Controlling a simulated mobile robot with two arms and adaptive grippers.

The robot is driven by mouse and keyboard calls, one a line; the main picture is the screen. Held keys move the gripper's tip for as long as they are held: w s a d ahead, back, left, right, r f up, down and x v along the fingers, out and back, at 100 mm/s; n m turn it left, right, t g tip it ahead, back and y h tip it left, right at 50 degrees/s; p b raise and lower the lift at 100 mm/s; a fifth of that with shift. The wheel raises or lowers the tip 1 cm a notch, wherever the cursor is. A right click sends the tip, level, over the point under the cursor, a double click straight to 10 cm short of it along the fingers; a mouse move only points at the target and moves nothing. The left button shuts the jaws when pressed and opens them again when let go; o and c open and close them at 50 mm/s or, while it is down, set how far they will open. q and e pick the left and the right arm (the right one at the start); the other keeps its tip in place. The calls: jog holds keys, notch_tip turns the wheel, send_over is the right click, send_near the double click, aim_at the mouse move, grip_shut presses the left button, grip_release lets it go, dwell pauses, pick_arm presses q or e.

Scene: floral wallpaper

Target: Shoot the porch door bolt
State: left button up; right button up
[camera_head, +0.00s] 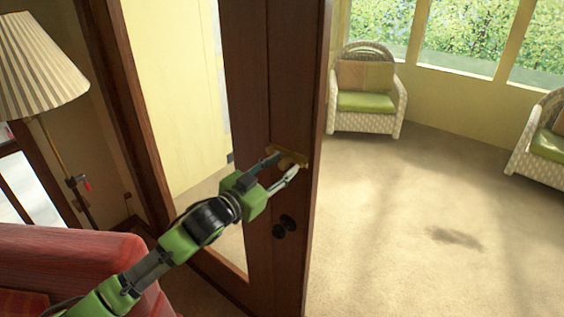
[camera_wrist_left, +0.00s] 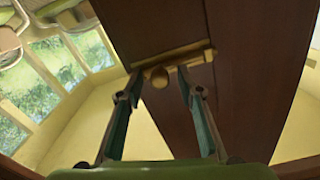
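The porch door (camera_head: 297,70) is dark wood with a glass panel and stands open. A brass bolt (camera_head: 292,157) is mounted on it near its free edge, above a dark round knob (camera_head: 285,227). In the left wrist view the bolt's round knob (camera_wrist_left: 160,77) sits between my fingers, below its brass plate (camera_wrist_left: 176,54). My left gripper (camera_head: 283,165) is at the bolt with its fingers apart, one on each side of the bolt knob. I cannot tell whether either finger touches it. My right gripper is not in view.
A red sofa (camera_head: 75,245) and a floor lamp with a pleated shade (camera_head: 38,68) stand at the left. Beyond the door are wicker chairs with green cushions (camera_head: 366,101) and open carpet (camera_head: 420,200).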

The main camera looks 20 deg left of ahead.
pick_arm(q)
jog(key=shift+w+d, duration=0.1)
jog(key=shift+w, duration=0.15)
grip_shut()
jog(key=shift+w+a, duration=0.25)
jog(key=shift+a, duration=0.4)
jog(key=shift+w+a, duration=0.2)
jog(key=shift+a, duration=0.4)
jog(key=shift+w+a, duration=0.25)
jog(key=shift+a, duration=0.4)
grip_release()
jog(key=shift+a, duration=0.15)
